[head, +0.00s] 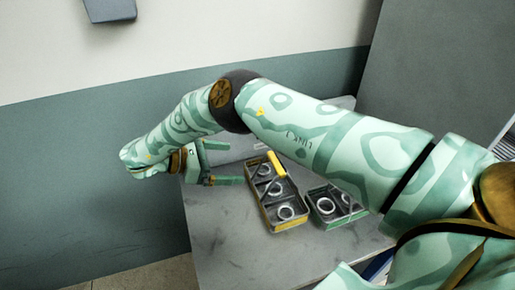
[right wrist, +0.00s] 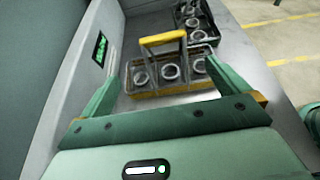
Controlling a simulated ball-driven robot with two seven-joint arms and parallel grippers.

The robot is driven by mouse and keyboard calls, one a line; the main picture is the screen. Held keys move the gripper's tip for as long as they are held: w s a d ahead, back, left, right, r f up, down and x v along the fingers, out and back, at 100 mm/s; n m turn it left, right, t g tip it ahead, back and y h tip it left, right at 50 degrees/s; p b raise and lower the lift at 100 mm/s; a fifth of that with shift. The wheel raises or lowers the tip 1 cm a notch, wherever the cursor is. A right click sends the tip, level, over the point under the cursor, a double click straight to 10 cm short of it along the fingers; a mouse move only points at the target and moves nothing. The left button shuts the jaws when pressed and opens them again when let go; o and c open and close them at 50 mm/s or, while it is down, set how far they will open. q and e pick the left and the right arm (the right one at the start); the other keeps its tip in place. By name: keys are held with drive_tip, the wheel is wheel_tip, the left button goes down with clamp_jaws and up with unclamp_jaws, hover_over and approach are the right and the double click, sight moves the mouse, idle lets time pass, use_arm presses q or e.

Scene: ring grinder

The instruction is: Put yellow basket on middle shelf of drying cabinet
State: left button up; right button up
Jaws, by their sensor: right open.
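The yellow basket (head: 264,205) stands on a grey table, with a yellow handle bar above it and several metal rings in its compartments. It also shows in the right wrist view (right wrist: 165,90), handle upright, between and beyond the fingers. My right gripper (head: 225,162) is open and empty, to the left of the basket in the head view. Its two fingers show in the right wrist view (right wrist: 165,92), apart from the handle. My left gripper is not in view. No drying cabinet shelf can be made out.
A green basket (head: 324,212) with rings stands close to the right of the yellow one. The grey table (head: 225,235) is bare at its front left. A wall (head: 90,150) rises behind. A large grey panel (head: 440,60) stands at the right.

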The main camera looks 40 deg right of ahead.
sight(274, 162)
drive_tip(key=p+x, duration=0.1)
drive_tip(key=x, duration=0.9)
drive_tip(key=shift+s+d, duration=0.1)
drive_tip(key=shift+d, duration=0.1)
drive_tip(key=x, duration=0.4)
drive_tip(key=b+x, duration=0.1)
drive_tip(key=shift+s+d+r, duration=0.2)
drive_tip(key=shift+s+d, duration=0.15)
drive_tip(key=shift+d, duration=0.05)
drive_tip(key=shift+a, duration=0.1)
drive_tip(key=shift+c, duration=0.9)
drive_tip(key=c, duration=1.4)
drive_tip(key=shift+o, duration=0.2)
drive_tip(key=shift+r, duration=0.1)
